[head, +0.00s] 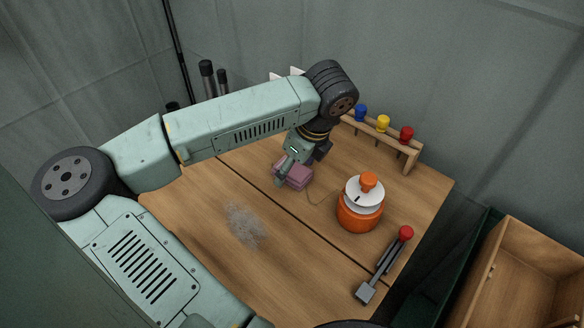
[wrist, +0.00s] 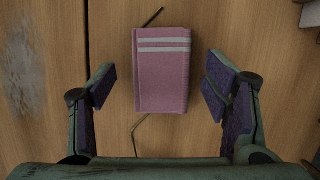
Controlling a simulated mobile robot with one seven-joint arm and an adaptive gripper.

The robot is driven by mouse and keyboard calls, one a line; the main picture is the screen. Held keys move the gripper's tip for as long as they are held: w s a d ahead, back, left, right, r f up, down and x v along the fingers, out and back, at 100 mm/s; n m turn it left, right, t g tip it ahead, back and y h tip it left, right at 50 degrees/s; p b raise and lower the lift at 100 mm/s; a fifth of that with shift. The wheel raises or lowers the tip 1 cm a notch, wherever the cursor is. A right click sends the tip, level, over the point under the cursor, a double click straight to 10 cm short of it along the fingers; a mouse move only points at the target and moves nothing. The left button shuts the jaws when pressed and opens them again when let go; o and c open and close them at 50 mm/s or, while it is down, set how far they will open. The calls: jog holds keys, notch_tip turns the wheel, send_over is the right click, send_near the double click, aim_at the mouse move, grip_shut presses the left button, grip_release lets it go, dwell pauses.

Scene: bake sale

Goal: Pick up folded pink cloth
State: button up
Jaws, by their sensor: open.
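The folded pink cloth (wrist: 162,82) lies flat on the wooden table, with two pale stripes across its far end in the wrist view. In the head view the cloth (head: 295,174) is on the table below my gripper, partly covered by it. My gripper (wrist: 158,88) is open, with one finger on each side of the cloth and a gap on both sides. In the head view my gripper (head: 288,172) points down at the cloth. A thin dark cord shows at both ends of the cloth and seems to pass under it.
An orange pot-like container with a white top (head: 360,205) stands right of the cloth. A wooden rack (head: 385,138) with blue, yellow and red knobs stands behind. A red-knobbed grey tool (head: 384,265) lies near the right edge. A greyish powdery patch (head: 245,225) marks the table, otherwise clear there.

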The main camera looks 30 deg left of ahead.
aim_at(293, 170)
jog(key=shift+f, duration=0.1)
jog(key=shift+c, duration=0.2)
jog(key=c, duration=1)
jog(key=shift+r+b, duration=0.35)
jog(key=shift+r, duration=0.2)
notch_tip(293, 170, up, 2)
jog(key=shift+r+b, duration=0.1)
jog(key=shift+b, duration=0.4)
jog(key=s+d+b, duration=0.1)
jog(key=s+d, duration=0.1)
jog(key=s, duration=0.3)
jog(key=s+d+r+b, duration=0.1)
jog(key=s+d, duration=0.1)
jog(key=s, duration=0.3)
jog(key=s+d+b, duration=0.1)
jog(key=s+d, duration=0.1)
jog(key=s, duration=0.2)
jog(key=shift+s+d+r+b, duration=0.1)
jog(key=shift+s+r+b, duration=0.25)
jog(key=shift+s+b, duration=0.05)
